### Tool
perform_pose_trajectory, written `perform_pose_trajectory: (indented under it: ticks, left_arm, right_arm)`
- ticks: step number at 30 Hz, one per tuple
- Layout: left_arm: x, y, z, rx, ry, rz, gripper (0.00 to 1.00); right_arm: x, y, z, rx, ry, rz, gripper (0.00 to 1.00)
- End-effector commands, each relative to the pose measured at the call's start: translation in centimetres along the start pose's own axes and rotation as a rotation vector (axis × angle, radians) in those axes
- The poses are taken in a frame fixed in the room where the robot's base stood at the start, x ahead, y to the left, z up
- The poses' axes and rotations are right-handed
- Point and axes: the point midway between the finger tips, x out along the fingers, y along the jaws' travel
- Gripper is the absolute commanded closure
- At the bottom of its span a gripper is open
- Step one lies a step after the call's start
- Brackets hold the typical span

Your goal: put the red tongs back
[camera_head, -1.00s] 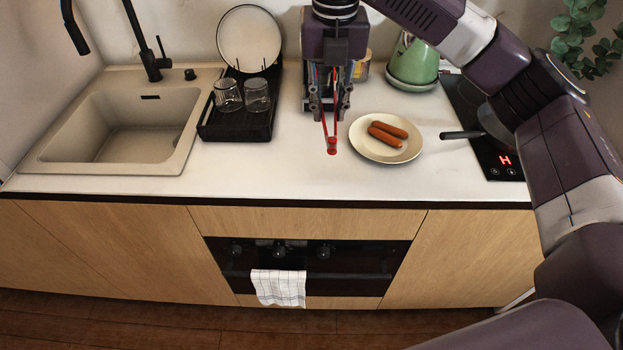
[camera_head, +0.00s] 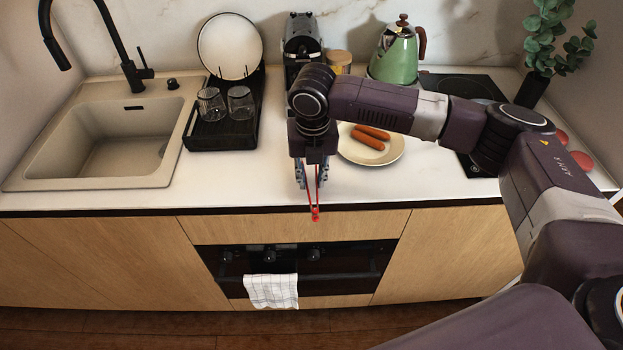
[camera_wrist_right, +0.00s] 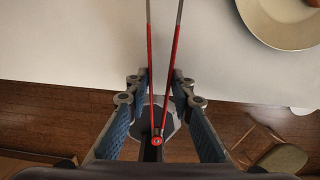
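The red tongs (camera_head: 316,198) are held in my right gripper (camera_head: 312,178), near the front edge of the counter. In the head view their red joined end points down toward the front edge. In the right wrist view the tongs (camera_wrist_right: 151,95) run between the two blue-padded fingers of the gripper (camera_wrist_right: 161,78), with the grey tips pointing up the picture and the round red end nearest the wrist. The fingertips appear to rest against the two arms of the tongs. My left gripper is not in view.
A plate (camera_head: 397,153) with two sausages lies right of the gripper. A black dish rack (camera_head: 222,138) with glasses and a plate stands left, beside the sink (camera_head: 85,184). A black appliance (camera_head: 301,30), partly hidden, a jar (camera_head: 340,60) and a green kettle (camera_head: 394,62) stand behind.

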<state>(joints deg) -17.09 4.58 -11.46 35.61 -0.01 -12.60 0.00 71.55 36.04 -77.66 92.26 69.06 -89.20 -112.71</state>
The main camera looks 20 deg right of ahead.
Motion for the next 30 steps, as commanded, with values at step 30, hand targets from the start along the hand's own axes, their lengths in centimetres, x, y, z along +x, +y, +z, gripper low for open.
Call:
perform_pose_trajectory:
  ticks: [30]
  left_arm:
    - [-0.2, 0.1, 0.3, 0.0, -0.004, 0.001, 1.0]
  right_arm:
    - [1.3, 0.0, -0.1, -0.001, -0.003, 0.001, 0.61]
